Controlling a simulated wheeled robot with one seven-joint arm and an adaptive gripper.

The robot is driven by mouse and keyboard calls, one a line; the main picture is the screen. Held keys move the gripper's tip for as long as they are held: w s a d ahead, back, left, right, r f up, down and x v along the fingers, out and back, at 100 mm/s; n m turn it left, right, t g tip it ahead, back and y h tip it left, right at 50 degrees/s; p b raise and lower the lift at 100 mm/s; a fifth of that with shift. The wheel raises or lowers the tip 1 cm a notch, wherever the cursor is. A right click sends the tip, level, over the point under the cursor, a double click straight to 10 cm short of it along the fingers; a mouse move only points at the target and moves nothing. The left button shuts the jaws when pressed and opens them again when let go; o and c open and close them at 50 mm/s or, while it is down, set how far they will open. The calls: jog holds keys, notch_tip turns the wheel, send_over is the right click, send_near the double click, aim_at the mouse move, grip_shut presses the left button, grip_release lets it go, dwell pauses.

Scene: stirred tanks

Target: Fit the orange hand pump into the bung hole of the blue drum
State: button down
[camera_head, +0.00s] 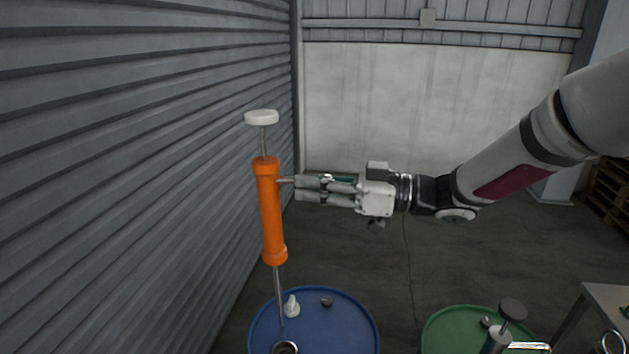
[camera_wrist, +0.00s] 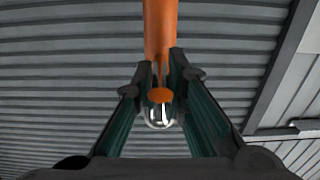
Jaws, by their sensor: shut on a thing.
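The orange hand pump (camera_head: 271,212) hangs upright, slightly tilted, with a white knob on top and a thin grey tube below. My gripper (camera_head: 300,188) is shut on the pump's short side spout, right of the orange body. In the wrist view my gripper (camera_wrist: 160,90) closes around the spout, with the orange pump body (camera_wrist: 160,30) beyond it. The blue drum (camera_head: 345,325) stands below. Its ringed bung hole (camera_head: 285,348) shows at the bottom edge of the head view. The tube's lower end appears just behind the hole; I cannot tell its height above the lid.
A white fitting (camera_head: 292,307) and a dark cap (camera_head: 327,302) sit on the blue lid. A green drum (camera_head: 450,325) with a dark-topped pump (camera_head: 508,320) stands right. A table (camera_head: 605,297) is at far right. A corrugated wall (camera_head: 120,180) is close on the left.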

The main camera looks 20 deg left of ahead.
jog(key=shift+d, duration=0.1)
dwell(0.3)
jog(key=shift+f+b, duration=0.5)
jog(key=shift+f, duration=1.15)
jog(key=shift+f+b, duration=0.75)
jog(key=shift+f, duration=1.55)
dwell(1.2)
jog(key=shift+f+b, duration=1.3)
jog(key=shift+f, duration=1.65)
